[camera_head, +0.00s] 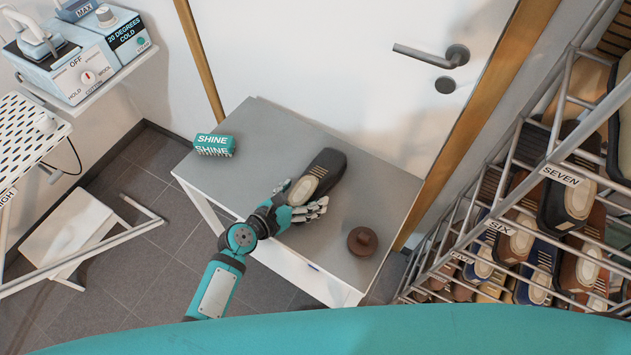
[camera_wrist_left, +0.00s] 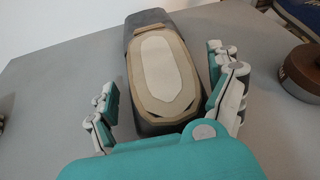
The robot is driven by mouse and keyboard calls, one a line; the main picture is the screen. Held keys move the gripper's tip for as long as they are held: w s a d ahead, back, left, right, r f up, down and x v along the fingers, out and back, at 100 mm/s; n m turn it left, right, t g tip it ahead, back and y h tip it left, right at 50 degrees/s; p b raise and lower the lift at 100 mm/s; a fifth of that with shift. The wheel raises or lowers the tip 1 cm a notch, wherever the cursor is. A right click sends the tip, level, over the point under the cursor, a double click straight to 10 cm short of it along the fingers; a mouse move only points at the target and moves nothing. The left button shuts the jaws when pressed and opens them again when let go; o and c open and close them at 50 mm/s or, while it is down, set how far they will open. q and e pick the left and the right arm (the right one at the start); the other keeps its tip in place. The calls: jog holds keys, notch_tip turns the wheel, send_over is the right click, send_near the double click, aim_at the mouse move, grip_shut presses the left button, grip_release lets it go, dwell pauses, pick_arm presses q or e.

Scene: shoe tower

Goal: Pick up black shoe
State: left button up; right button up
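The black shoe (camera_head: 318,179) lies on the grey table top, with a beige and cream insole facing up. It also shows in the left wrist view (camera_wrist_left: 164,72), its near end between my left gripper's fingers. My left gripper (camera_head: 300,204) is at the shoe's near end. In the left wrist view the left gripper (camera_wrist_left: 168,105) is open, with one finger group on each side of the shoe. A gap shows on the left side; on the right the fingers are close to the shoe, and I cannot tell if they touch. My right gripper is not in view.
The grey table (camera_head: 375,190) stands against a white door. A teal SHINE brush (camera_head: 214,145) lies at its left, and a round brown tin (camera_head: 362,240) at its right. A metal shoe rack (camera_head: 520,165) with several shoes stands at the right. A white ironing board (camera_head: 30,135) is at the left.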

aim_at(305, 187)
pick_arm(q)
jog(key=c, duration=1.3)
jog(key=shift+c, duration=0.3)
jog(key=shift+r, duration=0.1)
jog(key=shift+r, duration=0.1)
jog(key=shift+w+r, duration=0.1)
jog(key=shift+r, duration=0.2)
jog(key=shift+c, duration=1.2)
jog(key=r, duration=0.1)
jog(key=r+p, duration=0.1)
jog(key=r, duration=0.1)
jog(key=shift+s, duration=0.25)
jog(key=shift+s+a+r+b, duration=0.2)
jog(key=shift+s+a, duration=0.55)
jog(key=shift+s, duration=1.75)
jog(key=shift+s+a+r+b, duration=0.15)
jog(key=shift+s+a, duration=0.55)
jog(key=shift+s, duration=1.75)
jog(key=shift+s+a+r+b, duration=0.2)
jog(key=shift+s+a, duration=0.55)
jog(key=shift+s, duration=1.75)
